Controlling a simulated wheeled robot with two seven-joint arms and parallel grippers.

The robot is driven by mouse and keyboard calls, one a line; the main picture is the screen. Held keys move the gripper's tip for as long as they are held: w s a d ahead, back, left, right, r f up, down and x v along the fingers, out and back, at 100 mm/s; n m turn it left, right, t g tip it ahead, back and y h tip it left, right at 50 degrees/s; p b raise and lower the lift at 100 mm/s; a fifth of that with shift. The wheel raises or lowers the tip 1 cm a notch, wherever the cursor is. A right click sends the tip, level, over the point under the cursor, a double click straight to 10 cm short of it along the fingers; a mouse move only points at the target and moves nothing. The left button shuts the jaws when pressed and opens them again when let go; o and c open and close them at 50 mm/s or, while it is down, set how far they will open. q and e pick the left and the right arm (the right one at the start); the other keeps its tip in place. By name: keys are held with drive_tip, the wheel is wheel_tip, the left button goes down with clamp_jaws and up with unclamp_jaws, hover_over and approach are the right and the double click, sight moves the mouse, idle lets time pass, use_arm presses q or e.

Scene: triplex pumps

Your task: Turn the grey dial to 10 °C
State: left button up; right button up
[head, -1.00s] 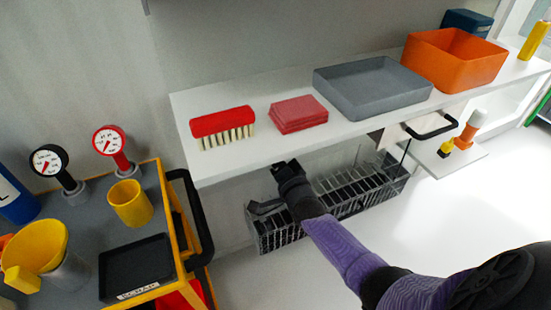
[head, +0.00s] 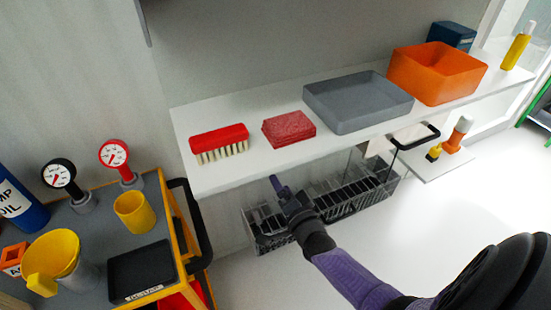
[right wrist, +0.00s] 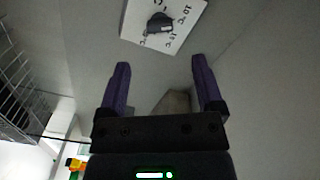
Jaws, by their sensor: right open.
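In the right wrist view the grey dial (right wrist: 160,23) is a dark grey knob on a white plate (right wrist: 136,30) printed with °C marks. It lies just beyond my right gripper (right wrist: 160,72), whose two purple fingers are open, apart from the dial and with nothing between them. The marks are too small to read surely, so I cannot tell where the dial points. In the head view my right gripper (head: 282,190) is just below the front edge of the white shelf, and the dial is not visible there. My left gripper is not in view.
A wire basket (head: 350,195) sits beneath. A trolley (head: 166,205) with gauges (head: 59,173) and cups stands left.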

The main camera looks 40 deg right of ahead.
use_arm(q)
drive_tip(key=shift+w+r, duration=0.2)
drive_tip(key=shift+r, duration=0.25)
use_arm(e)
drive_tip(key=shift+v, duration=1.25)
